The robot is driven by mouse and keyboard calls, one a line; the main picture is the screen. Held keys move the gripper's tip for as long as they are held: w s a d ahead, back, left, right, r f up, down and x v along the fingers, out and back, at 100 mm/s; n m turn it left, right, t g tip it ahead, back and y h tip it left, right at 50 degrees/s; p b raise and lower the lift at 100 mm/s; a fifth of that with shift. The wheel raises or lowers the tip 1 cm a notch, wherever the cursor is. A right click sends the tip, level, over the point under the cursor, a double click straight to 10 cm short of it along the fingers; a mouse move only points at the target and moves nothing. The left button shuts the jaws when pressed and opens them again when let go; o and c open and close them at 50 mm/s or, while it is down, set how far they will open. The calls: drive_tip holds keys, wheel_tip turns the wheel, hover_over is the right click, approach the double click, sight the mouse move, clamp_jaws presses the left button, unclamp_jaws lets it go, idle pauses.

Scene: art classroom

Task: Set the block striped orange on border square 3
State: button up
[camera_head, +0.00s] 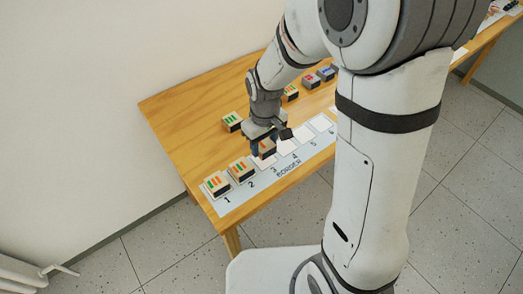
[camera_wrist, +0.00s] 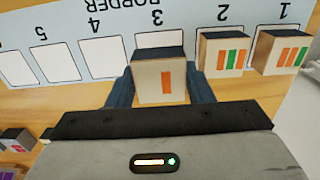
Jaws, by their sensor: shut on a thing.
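My gripper (camera_wrist: 160,90) is shut on a pale wooden block with a dark top and one orange stripe (camera_wrist: 165,82). In the head view the held block (camera_head: 267,148) is at border square 3, below my wrist. In the wrist view it covers part of square 3 (camera_wrist: 160,39), whose edge by the number 3 still shows. I cannot tell whether the block touches the square.
Square 4 (camera_head: 287,147) and square 5 (camera_head: 305,134) are empty. A green-striped block (camera_head: 232,121) stands behind the strip. Several other blocks (camera_head: 310,81) stand farther back on the wooden table (camera_head: 180,110).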

sight(264, 152)
drive_tip(key=shift+f, duration=1.75)
drive_tip(key=shift+f, duration=0.15)
drive_tip(key=o, duration=1)
drive_tip(key=shift+s, duration=0.1)
wheel_tip(264, 152, up, 12)
drive_tip(key=shift+r+p, duration=0.2)
drive_tip(key=shift+p, duration=0.25)
drive_tip(key=s+d+r+m+t, duration=0.1)
drive_tip(key=s+d+r+m, duration=0.2)
drive_tip(key=s+d, duration=0.3)
drive_tip(key=s+d+r+m+t, duration=0.1)
drive_tip(key=s+d+r+m, duration=0.2)
drive_tip(key=s+d, duration=0.2)
drive_tip(key=shift+s+d+m, duration=0.35)
drive_tip(key=shift+s+m, duration=0.05)
drive_tip(key=shift+s, duration=0.2)
